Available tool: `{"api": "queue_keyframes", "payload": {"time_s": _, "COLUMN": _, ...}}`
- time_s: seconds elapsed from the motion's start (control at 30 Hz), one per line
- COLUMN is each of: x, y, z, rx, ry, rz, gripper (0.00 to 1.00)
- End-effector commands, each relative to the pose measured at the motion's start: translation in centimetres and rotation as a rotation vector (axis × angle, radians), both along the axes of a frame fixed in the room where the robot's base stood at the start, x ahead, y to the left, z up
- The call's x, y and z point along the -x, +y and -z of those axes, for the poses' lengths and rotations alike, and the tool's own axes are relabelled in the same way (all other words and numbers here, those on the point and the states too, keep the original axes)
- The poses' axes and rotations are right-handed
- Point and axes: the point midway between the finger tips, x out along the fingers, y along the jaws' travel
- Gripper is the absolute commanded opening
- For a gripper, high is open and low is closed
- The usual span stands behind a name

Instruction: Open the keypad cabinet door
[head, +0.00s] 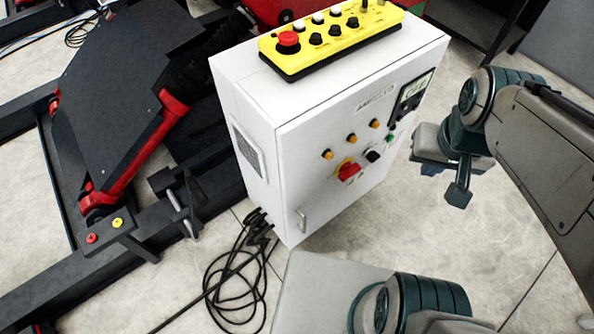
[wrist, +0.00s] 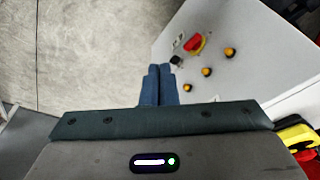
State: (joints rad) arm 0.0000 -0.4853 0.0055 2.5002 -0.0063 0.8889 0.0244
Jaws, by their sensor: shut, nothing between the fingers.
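The white keypad cabinet (head: 325,140) stands on the floor in the middle of the head view, and its door looks shut. A small metal handle (head: 301,220) sits at the lower left of the door. A dark panel with a display (head: 411,97) is at the upper right of the front. My gripper (head: 428,168) is right of the cabinet front, apart from the handle, its fingers partly hidden. In the wrist view my gripper (wrist: 158,85) has its blue fingers together and empty, over floor, with the cabinet front (wrist: 245,75) to the right.
The front carries a red-and-yellow switch (head: 348,170), a black knob (head: 373,156) and several orange buttons. A yellow control box (head: 330,36) lies on top. Black cables (head: 240,275) lie on the floor below. The dark positioner frame (head: 130,85) fills the left.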

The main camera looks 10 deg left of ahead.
Motion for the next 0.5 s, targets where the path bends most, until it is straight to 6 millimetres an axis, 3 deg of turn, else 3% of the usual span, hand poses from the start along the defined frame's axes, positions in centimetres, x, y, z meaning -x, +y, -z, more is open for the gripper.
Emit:
{"api": "queue_keyframes", "payload": {"time_s": 0.17, "x": -1.2, "y": -0.4, "z": 4.3, "rx": 0.026, "ry": 0.099, "rz": -0.011, "gripper": 0.00}}
{"api": "queue_keyframes", "payload": {"time_s": 0.5, "x": -4.2, "y": -0.3, "z": 17.4, "rx": 0.004, "ry": 0.409, "rz": -0.114, "gripper": 0.00}}
